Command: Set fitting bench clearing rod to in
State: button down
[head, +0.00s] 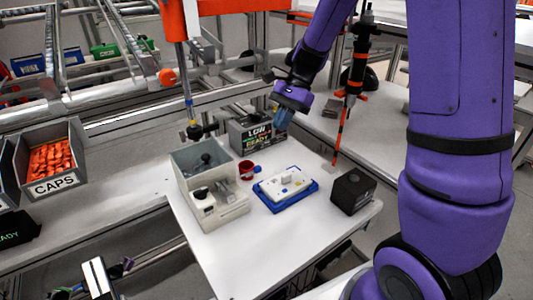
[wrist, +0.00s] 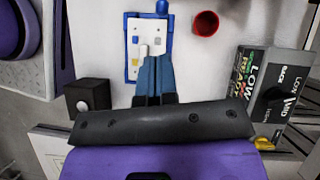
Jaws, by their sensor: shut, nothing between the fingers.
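No part in view is labelled as the clearing rod, and I cannot tell which it is. On the white fitting bench (head: 245,250) stands a pale machine (head: 222,212) with a grey open bin and dark knobs, one inside the bin and one on its front. My gripper (head: 281,124) is shut and empty, with blue fingers, above the back of the bench. In the wrist view its fingertips (wrist: 155,62) overlap the near end of a white panel (wrist: 148,35) in a blue tray (wrist: 129,60). I cannot tell whether they touch.
A red cup (head: 246,170) stands between the machine and the tray. A box marked LOW and READY (head: 250,135) is behind them, and a black box (head: 352,191) is at the bench's right. An orange and black tool (head: 356,70) hangs behind. The bench's front is clear.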

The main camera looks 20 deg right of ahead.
jog(key=x, duration=1)
jog(key=shift+w+f, duration=0.25)
jog(key=shift+f, duration=0.1)
jog(key=shift+s+a, duration=0.2)
jog(key=shift+a, duration=0.65)
jog(key=shift+s+a, duration=0.2)
jog(key=shift+a, duration=0.65)
jog(key=v, duration=1.1)
jog(key=s+d+r+n+t+h, duration=0.2)
jog(key=s+r+n, duration=0.4)
jog(key=s, duration=0.5)
jog(key=s+d+r+n+t+h, duration=0.3)
jog(key=s+r+n+t, duration=0.3)
jog(key=s+r, duration=0.3)
jog(key=s+n+h, duration=0.1)
jog(key=s, duration=0.2)
jog(key=shift+r, duration=0.35)
